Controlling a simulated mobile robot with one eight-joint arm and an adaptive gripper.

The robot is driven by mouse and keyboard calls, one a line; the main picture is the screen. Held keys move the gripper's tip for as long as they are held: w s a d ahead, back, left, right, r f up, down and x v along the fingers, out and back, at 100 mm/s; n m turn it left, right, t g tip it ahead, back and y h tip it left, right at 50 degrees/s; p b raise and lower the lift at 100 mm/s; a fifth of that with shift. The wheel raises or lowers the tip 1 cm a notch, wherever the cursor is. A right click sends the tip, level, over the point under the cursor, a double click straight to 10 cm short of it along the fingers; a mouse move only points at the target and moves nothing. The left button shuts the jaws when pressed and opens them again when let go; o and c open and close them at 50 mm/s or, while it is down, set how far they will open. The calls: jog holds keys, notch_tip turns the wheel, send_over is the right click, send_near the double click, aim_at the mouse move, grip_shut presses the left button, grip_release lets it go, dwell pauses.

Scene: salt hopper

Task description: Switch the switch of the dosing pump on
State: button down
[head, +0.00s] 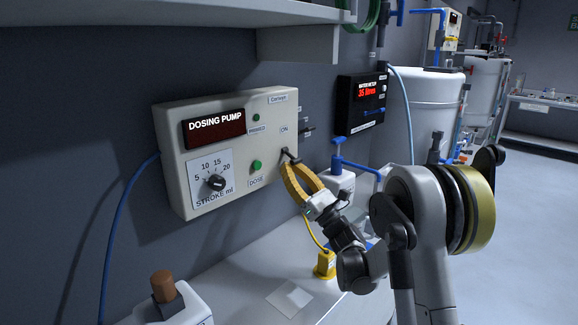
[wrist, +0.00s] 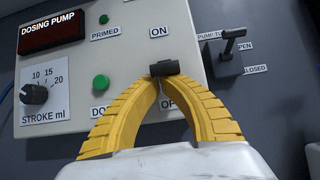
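The dosing pump panel (head: 228,180) is a pale box on the wall, with a dark display reading DOSING PUMP. Its switch (head: 290,156) is a small dark lever, also in the wrist view (wrist: 165,68), below the ON label and above a partly hidden OFF label. The lever sticks out toward the wrist camera. My gripper (head: 286,166) has yellow fingers whose tips come together right below the lever; they also show in the wrist view (wrist: 163,81). The tips look shut, seemingly touching the lever's underside; nothing is visibly held between them.
The panel also has a stroke knob (head: 216,182), a green PRIMED lamp (head: 256,118) and a green DOSE button (head: 256,165). Another lever (wrist: 232,40) with OPEN and CLOSED labels is to the right. A shelf (head: 200,12) overhangs above; a bench (head: 250,290) lies below.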

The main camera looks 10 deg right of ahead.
aim_at(296, 161)
jog(key=shift+r, duration=0.1)
jog(key=g+p, duration=0.1)
jog(key=p, duration=0.1)
jog(key=r+g+h+p, duration=0.1)
jog(key=p, duration=0.1)
jog(key=shift+s+d+r+g+h, duration=0.25)
jog(key=shift+s+d+g+h, duration=0.05)
jog(key=shift+s, duration=0.1)
jog(key=shift+s+d+r+g+h+p, duration=0.1)
jog(key=shift+s+r+g+h+p, duration=0.2)
jog(key=shift+g+h+p, duration=0.65)
jog(key=shift+y+p, duration=0.35)
jog(key=shift+d+r, duration=0.1)
jog(key=shift+r, duration=0.1)
